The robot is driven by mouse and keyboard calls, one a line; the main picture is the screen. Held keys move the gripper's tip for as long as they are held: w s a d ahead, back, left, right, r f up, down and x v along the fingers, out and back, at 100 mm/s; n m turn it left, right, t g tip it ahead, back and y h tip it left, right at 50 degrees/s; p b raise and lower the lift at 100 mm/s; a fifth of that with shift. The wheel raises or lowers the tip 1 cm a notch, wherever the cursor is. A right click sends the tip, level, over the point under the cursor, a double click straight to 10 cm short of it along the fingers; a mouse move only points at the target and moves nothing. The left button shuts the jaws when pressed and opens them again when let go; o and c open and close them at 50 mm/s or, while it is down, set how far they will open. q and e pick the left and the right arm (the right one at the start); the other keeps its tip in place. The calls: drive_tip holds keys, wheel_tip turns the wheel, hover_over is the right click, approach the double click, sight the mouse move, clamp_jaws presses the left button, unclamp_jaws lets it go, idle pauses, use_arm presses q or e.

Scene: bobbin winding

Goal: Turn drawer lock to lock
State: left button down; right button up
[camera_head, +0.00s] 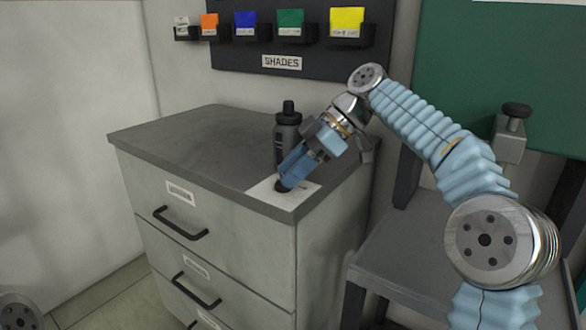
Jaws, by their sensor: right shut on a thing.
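The drawer cabinet (215,250) stands left of centre with a dark grey top and drawers with black bar handles. A white plate or sheet (262,195) lies at the top's front right corner. A small black knob (281,185), which looks like the drawer lock, sits on it. My right gripper (285,181) reaches in from the right, tilted down, and is shut on this knob. The fingers hide part of the knob, so its turned position cannot be read. My left gripper is not in view.
A dark bottle (287,135) stands on the cabinet top just behind my right gripper. A grey bench (400,265) with a black-knobbed fixture (510,135) is at the right. A rack of coloured cards (289,25) hangs on the wall. The top's left side is clear.

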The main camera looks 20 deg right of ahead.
drive_tip(key=o, duration=1)
drive_tip(key=shift+o, duration=0.2)
drive_tip(key=v, duration=0.7)
drive_tip(key=shift+d+r, duration=0.15)
drive_tip(key=shift+d, duration=0.05)
drive_tip(key=shift+s, duration=0.1)
